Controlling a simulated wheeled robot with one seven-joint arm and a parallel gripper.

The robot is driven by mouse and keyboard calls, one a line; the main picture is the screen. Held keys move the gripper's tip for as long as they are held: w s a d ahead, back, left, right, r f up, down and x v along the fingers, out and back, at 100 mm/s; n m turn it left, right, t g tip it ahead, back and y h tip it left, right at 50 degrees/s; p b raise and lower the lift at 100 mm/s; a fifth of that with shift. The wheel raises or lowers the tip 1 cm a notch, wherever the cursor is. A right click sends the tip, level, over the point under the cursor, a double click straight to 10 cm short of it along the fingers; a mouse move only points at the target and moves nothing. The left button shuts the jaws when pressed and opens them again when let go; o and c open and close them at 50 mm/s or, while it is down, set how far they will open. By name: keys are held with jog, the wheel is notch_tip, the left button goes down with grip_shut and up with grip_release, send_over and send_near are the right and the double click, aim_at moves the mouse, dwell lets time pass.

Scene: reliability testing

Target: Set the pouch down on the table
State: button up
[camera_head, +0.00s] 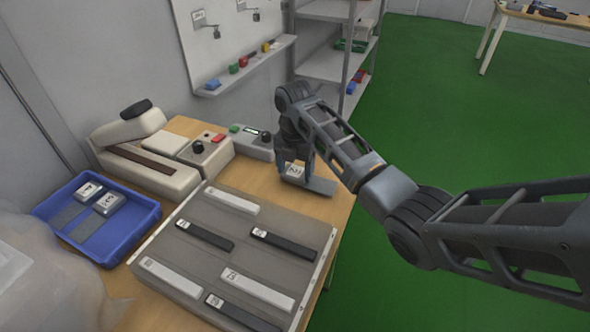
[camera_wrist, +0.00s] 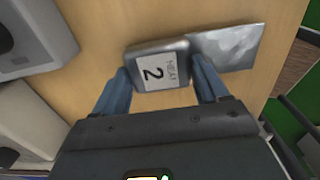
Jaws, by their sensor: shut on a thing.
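The pouch is a grey metallic packet with a thick block and a flat shiny flap. In the head view the pouch (camera_head: 318,186) is at the far right part of the wooden table (camera_head: 341,207), under my gripper (camera_head: 293,168). It lies flat at or just above the tabletop; I cannot tell whether it touches. My gripper partly hides it.
A blue tray (camera_head: 151,217) at left holds two similar labelled pouches. A grey panel (camera_head: 318,238) with several black and white bars fills the table's front. A beige sealer-like machine (camera_head: 150,165) and a control box (camera_head: 250,143) stand behind. The table's right edge is close to the pouch.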

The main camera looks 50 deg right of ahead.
jog(key=shift+f, duration=0.4)
jog(key=shift+f, duration=0.1)
jog(key=o, duration=1)
jog(key=shift+o, duration=0.2)
notch_tip(320, 180, up, 12)
jog(key=p, duration=0.2)
